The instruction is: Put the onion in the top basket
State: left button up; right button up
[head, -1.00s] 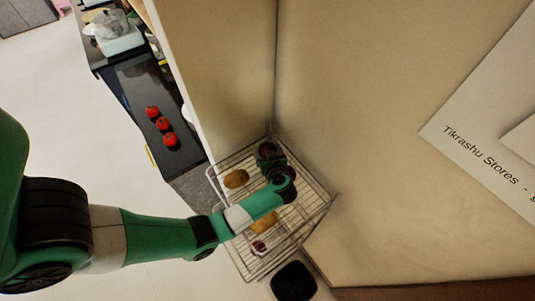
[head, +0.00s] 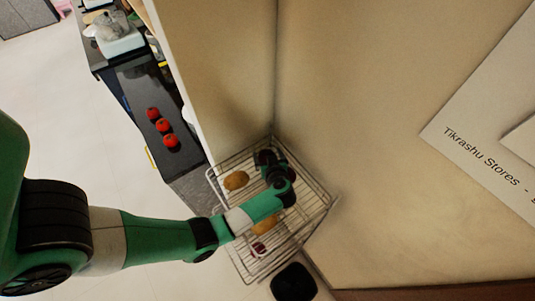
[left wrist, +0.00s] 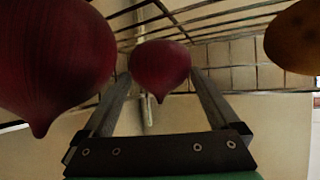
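My left gripper (left wrist: 160,75) is down at the back corner of the top basket (head: 220,172). In the left wrist view its two fingers stand wide apart, one on each side of a dark red onion (left wrist: 160,64). I cannot tell whether they touch it. A second red onion (left wrist: 58,60) looms large at the left, close to the camera and beside the left finger. In the head view my left gripper (head: 268,160) and forearm cover much of this corner, so the onions are mostly hidden there. My right gripper is not in view.
A brown potato (head: 236,180) lies in the basket's left part. Another yellowish one (head: 264,226) and a dark red item (head: 259,247) sit nearer the front, partly under my arm. Walls close in behind the basket. Several tomatoes (head: 164,126) lie on the dark counter.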

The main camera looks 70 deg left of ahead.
pick_arm(q)
jog(key=shift+r, duration=0.1)
jog(key=shift+r, duration=0.4)
jog(key=p+v, duration=0.3)
jog(key=v, duration=0.9)
jog(key=shift+p, duration=0.3)
jog(key=shift+r, duration=0.1)
